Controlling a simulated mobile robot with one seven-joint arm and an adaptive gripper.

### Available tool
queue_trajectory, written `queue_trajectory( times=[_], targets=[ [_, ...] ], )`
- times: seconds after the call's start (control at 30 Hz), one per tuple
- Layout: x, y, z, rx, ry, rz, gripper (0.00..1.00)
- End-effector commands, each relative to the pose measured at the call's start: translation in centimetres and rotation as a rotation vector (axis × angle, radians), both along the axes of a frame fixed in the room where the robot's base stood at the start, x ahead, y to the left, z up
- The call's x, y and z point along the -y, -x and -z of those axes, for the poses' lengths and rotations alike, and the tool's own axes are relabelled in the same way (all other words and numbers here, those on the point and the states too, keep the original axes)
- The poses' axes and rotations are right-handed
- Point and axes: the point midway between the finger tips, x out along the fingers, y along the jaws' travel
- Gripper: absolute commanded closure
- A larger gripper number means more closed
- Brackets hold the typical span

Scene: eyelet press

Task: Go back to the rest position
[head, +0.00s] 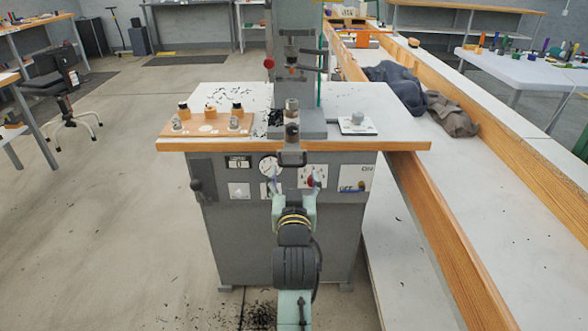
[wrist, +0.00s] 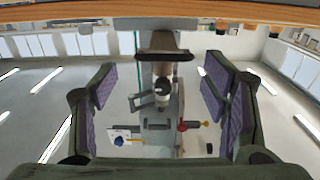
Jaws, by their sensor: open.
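My gripper (wrist: 160,88) is open in the wrist view. Its two dark fingers with purple pads stand wide apart at left and right, with nothing held between them. Beyond the gap shows the grey eyelet press (wrist: 160,120). In the head view my arm rises in front of the press cabinet. The press (head: 294,40) stands at the middle of the white worktop (head: 380,100).
A wooden holder (head: 207,128) with several small parts is on the worktop's left. A white plate with a grey knob (head: 357,123) is at right. A wood-sided bench (head: 440,225) runs along the right, with dark cloth (head: 400,80) on it. The floor at left (head: 100,230) is mostly clear.

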Motion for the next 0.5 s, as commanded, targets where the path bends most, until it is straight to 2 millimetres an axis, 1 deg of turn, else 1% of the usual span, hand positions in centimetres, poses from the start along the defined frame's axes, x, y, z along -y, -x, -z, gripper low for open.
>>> queue_trajectory(
  times=[0.03,0.1,0.2,0.5],
  targets=[
    [0.0,0.7,0.1,-0.001,0.0,0.0,0.32],
    [0.0,1.4,0.1,-0.002,0.0,0.0,0.32],
    [0.0,1.9,0.0,-0.001,0.0,0.0,0.32],
    [0.0,2.0,0.0,-0.001,0.001,0.0,0.32]
  ],
)
